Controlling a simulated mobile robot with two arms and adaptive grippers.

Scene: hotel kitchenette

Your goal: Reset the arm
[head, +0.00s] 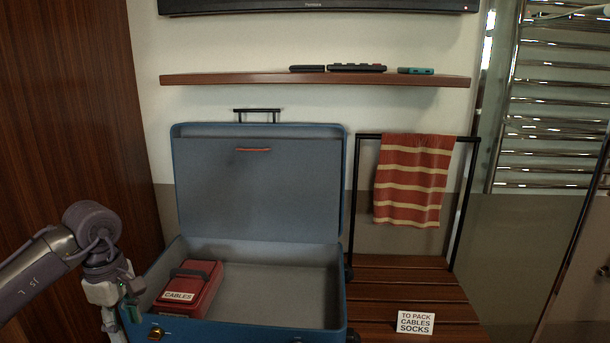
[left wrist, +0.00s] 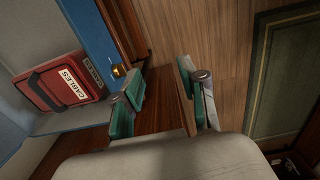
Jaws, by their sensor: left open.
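My left arm comes in from the left in the head view, with my left gripper (head: 122,317) low at the left front corner of the suitcase. In the left wrist view my left gripper (left wrist: 163,98) is open, its green-padded fingers apart with nothing between them. The blue suitcase (head: 259,185) stands open with its lid up. A red case labelled CABLES (head: 190,287) lies inside at the left; it also shows in the left wrist view (left wrist: 62,82), apart from the fingers. My right gripper is not in view.
A slatted wooden bench (head: 400,285) bears the suitcase and a card (head: 415,322) reading TO PACK CABLES SOCKS. A striped towel (head: 412,180) hangs on a black rail. A wooden shelf (head: 240,79) holds small dark devices and a teal one. A wood panel (head: 70,110) borders the left.

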